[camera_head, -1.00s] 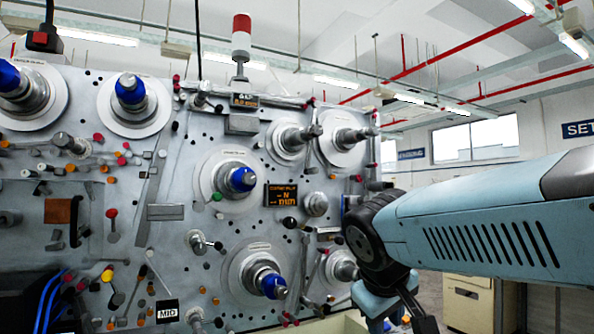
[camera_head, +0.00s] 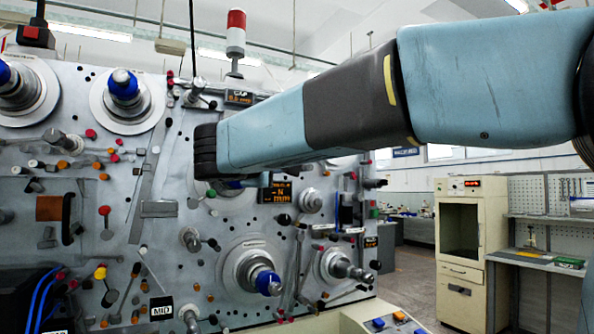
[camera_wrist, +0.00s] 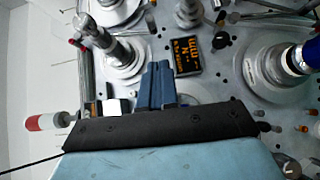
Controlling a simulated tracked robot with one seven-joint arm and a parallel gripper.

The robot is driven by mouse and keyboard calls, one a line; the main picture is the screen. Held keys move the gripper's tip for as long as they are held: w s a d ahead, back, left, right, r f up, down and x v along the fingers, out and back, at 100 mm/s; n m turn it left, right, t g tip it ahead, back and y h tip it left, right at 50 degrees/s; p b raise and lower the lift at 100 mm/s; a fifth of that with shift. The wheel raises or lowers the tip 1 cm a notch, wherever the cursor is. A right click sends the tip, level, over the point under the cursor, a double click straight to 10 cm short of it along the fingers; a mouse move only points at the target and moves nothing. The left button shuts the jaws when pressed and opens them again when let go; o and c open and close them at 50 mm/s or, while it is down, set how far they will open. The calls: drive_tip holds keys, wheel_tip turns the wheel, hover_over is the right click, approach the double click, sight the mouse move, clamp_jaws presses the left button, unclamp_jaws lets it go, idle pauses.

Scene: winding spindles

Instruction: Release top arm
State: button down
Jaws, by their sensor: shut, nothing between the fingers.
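The winding panel (camera_head: 75,100) fills the left of the head view. A bar along its top edge, with red and dark knobs, is partly hidden behind my arm. In the wrist view this bar (camera_wrist: 84,75) runs up the left side, with a red knob near its upper end. I cannot tell for sure that it is the top arm. My gripper (camera_wrist: 158,68) is shut and empty in front of the panel, its blue fingers between a grey spindle (camera_wrist: 104,45) and the lit display (camera_wrist: 187,57). In the head view my arm hides most of the gripper.
Blue-tipped spindles (camera_head: 124,88) and a lower one (camera_head: 262,278) stick out of the panel. A red and white beacon (camera_head: 236,35) stands above it. Levers and knobs crowd the panel's left. A cream cabinet (camera_head: 460,250) and workbench (camera_head: 540,258) stand at right, with open floor before them.

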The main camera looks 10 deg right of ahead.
drive_tip(key=shift+w+a+r+t, duration=0.15)
drive_tip(key=shift+a+r+t, duration=0.15)
drive_tip(key=shift+a+r, duration=0.15)
drive_tip(key=x, duration=2)
drive_tip(key=shift+f, duration=0.2)
drive_tip(key=shift+w, duration=0.1)
